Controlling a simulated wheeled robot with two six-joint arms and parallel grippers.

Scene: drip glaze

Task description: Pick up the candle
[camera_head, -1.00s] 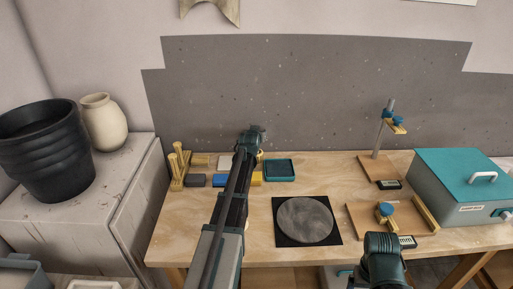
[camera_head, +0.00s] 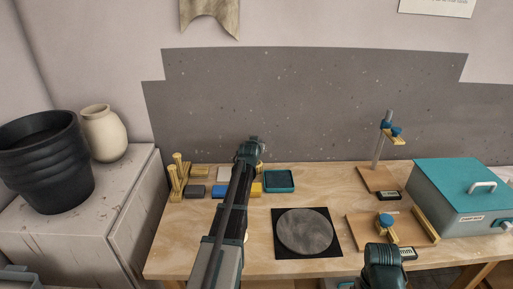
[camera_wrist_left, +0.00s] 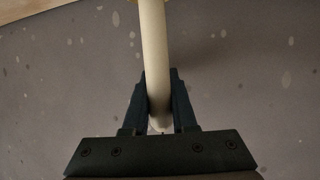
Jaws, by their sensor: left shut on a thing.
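The candle (camera_wrist_left: 155,60) is a long cream-coloured stick in the left wrist view. It runs from the top edge down between the fingers. My left gripper (camera_wrist_left: 160,105) is shut on it near its lower end in that view. In the head view my left gripper (camera_head: 250,146) is at the back of the table, in front of the grey wall panel, and the candle is mostly hidden there by my arm.
On the table (camera_head: 190,235) are a teal tray (camera_head: 279,181), coloured blocks (camera_head: 219,191), a wooden rack (camera_head: 178,180), a round grey disc on a black mat (camera_head: 305,232), two wooden stands and a teal-lidded box (camera_head: 460,185). A black pot (camera_head: 45,165) and cream vase (camera_head: 104,133) stand left.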

